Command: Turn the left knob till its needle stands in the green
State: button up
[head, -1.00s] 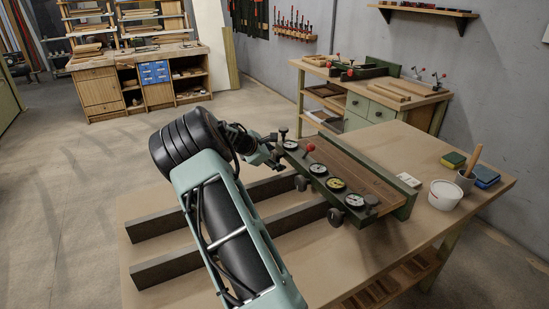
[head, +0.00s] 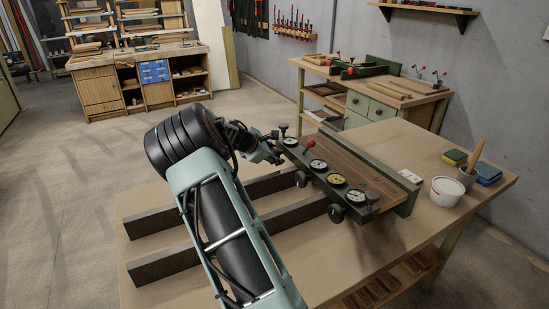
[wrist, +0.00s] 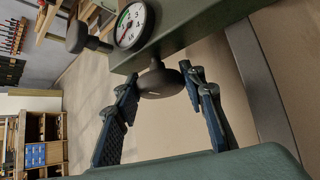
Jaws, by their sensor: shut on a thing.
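The green press (head: 372,187) lies on the table with a row of round white dials along its front edge. My gripper (head: 275,152) is at the far left end of that row, just below the left dial (head: 290,142). In the wrist view, my gripper (wrist: 161,84) is shut on a dark round knob (wrist: 155,86), one finger on each side. The left dial also shows in the wrist view (wrist: 130,25), with a green band on its face. The needle is too small to read surely. Part of the knob is hidden by the fingers.
Dark knobs (head: 336,213) stick out below the other dials. A red-tipped lever (head: 309,143) stands on the press. Two dark beams (head: 165,264) lie on the table.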

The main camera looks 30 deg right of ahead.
jog(key=shift+f+m+t+h+b, duration=0.3)
jog(key=shift+t+b, duration=0.4)
jog(key=shift+b, duration=2.55)
jog(key=shift+f+m+t+h+b, duration=0.15)
jog(key=shift+m+t+b, duration=0.4)
jog(key=shift+b, duration=2.65)
jog(key=b, duration=0.2)
jog(key=shift+t+b, duration=0.35)
jog(key=b, duration=0.3)
jog(key=shift+r+m, duration=0.15)
jog(key=shift+m, duration=0.1)
jog(key=shift+s+r+t+h+b, duration=0.1)
jog(key=shift+r+t+h+b, duration=0.25)
jog(key=shift+b, duration=0.8)
jog(key=o, duration=1.2)
jog(key=shift+f, duration=0.1)
jog(key=shift+r+p, duration=0.2)
jog(key=shift+p, duration=0.6)
